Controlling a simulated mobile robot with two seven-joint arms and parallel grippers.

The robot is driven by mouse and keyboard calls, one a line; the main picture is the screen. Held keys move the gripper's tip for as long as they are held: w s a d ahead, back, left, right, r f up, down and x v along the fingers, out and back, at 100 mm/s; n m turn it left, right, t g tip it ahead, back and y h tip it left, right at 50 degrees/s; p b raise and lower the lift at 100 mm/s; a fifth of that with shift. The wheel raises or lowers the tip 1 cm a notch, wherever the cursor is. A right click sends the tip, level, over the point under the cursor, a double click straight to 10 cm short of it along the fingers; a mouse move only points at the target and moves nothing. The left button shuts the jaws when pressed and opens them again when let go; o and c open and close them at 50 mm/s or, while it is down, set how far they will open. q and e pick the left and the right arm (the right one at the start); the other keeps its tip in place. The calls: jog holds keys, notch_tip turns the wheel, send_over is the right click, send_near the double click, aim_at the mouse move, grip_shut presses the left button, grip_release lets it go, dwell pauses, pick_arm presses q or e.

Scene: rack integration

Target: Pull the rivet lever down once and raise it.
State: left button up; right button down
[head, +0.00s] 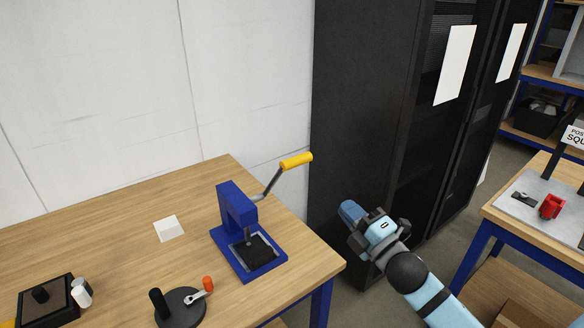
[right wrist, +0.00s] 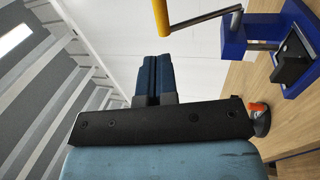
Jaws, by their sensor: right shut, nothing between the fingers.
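The blue rivet press (head: 237,225) stands upright on the wooden table near its right corner. Its lever has a yellow grip (head: 297,160) and slants up and to the right, past the table edge. My right gripper (head: 350,212) is shut and empty, off the right edge of the table, below and to the right of the grip and apart from it. In the right wrist view, the shut fingers (right wrist: 153,78) show in the middle, and the yellow grip (right wrist: 161,18) and press (right wrist: 262,32) are at the upper right. My left gripper is not in view.
A tall black rack (head: 360,110) stands behind my right gripper. Another table (head: 545,225) is at right.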

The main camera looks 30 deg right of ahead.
jog(key=p, duration=0.4)
send_near(304, 156)
jog(key=x, duration=0.5)
jog(key=shift+w+f, duration=0.15)
jog(key=shift+f, duration=0.25)
jog(key=shift+w+a, duration=0.1)
jog(key=shift+w, duration=0.65)
jog(key=shift+r, duration=0.15)
jog(key=shift+w+r+p, duration=0.4)
jog(key=shift+w+r, duration=0.25)
jog(key=shift+s, duration=0.1)
jog(key=shift+r, duration=0.1)
